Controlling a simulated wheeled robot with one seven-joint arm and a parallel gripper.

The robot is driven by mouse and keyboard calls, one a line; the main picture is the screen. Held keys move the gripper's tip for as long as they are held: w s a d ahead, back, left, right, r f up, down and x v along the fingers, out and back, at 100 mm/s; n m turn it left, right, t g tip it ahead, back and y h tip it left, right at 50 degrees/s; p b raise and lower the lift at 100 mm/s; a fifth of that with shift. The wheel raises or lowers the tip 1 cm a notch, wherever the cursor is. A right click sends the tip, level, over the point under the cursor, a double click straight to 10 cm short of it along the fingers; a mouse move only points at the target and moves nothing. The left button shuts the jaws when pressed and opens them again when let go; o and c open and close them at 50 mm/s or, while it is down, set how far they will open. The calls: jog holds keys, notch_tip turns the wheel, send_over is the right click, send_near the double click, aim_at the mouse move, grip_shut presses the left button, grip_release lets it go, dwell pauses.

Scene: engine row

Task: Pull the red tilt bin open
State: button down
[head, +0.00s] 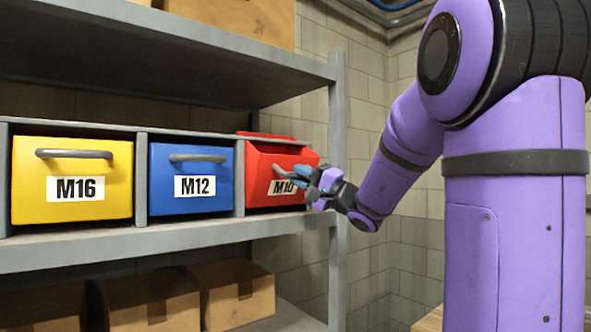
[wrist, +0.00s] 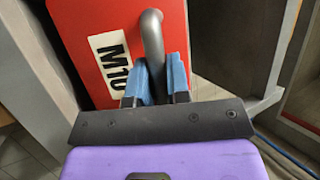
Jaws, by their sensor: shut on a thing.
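The red tilt bin (head: 265,165), labelled M10, sits at the right end of the bin row. Its front leans outward at the top, so it is tilted partly open. My gripper (head: 310,187) is at the bin's front, over the right part of the label. In the wrist view my gripper (wrist: 157,82) has its blue fingers shut on the grey handle (wrist: 152,35) of the red bin (wrist: 85,28). In the head view the fingers and wrist hide part of the handle and label.
A blue M12 bin (head: 190,195) and a yellow M16 bin (head: 70,205) stand to the left, both closed. A grey shelf post (head: 338,130) rises close behind my wrist. Cardboard boxes (head: 235,292) fill the lower shelf.

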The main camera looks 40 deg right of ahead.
jog(key=shift+s+f, duration=0.7)
jog(key=shift+f, duration=0.35)
jog(key=c, duration=1.1)
grip_release()
jog(key=v, duration=1)
jog(key=shift+s+f, duration=0.2)
jog(key=shift+s, duration=0.15)
jog(key=shift+d, duration=0.1)
